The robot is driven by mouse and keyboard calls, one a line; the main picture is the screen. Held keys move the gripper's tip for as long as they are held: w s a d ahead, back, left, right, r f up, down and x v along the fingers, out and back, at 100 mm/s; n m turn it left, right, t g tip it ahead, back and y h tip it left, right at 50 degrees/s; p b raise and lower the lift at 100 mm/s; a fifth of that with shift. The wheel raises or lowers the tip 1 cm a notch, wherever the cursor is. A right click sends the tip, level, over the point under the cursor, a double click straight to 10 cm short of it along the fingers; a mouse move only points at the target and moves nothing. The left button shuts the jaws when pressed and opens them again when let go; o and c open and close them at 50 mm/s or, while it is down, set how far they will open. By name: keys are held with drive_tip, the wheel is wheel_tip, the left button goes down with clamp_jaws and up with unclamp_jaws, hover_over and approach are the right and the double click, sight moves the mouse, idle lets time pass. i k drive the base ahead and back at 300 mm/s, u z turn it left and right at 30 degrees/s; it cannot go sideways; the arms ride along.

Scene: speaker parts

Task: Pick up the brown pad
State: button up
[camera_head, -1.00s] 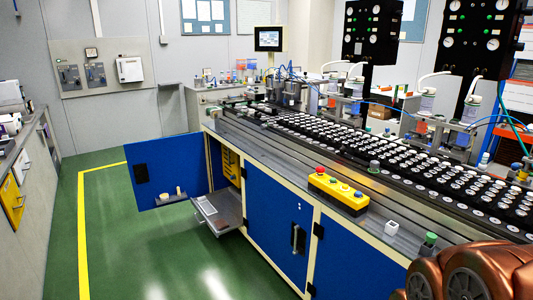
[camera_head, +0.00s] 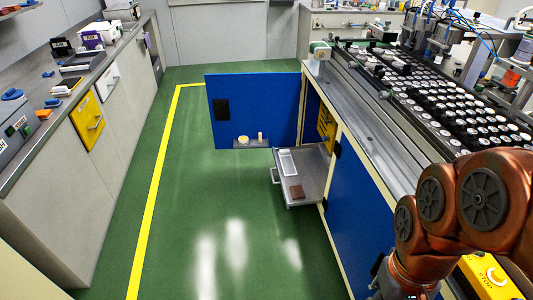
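The brown pad (camera_head: 297,192) is a small flat brown block. It lies on the grey pull-out drawer (camera_head: 310,175) of the blue cabinet, near the drawer's front. A pale rectangular tray (camera_head: 287,163) lies behind it on the same drawer. My copper-coloured arm is at the lower right, above the bench and to the right of the drawer. It runs out of the bottom edge of the picture, and my gripper is not visible.
The blue cabinet (camera_head: 357,220) and bench border the drawer on the right. The green floor (camera_head: 220,235) is clear to its left, up to the grey left counter (camera_head: 75,110).

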sight(298, 192)
drive_tip(key=u, duration=0.8)
drive_tip(key=i, duration=1.25)
drive_tip(key=u, duration=0.8)
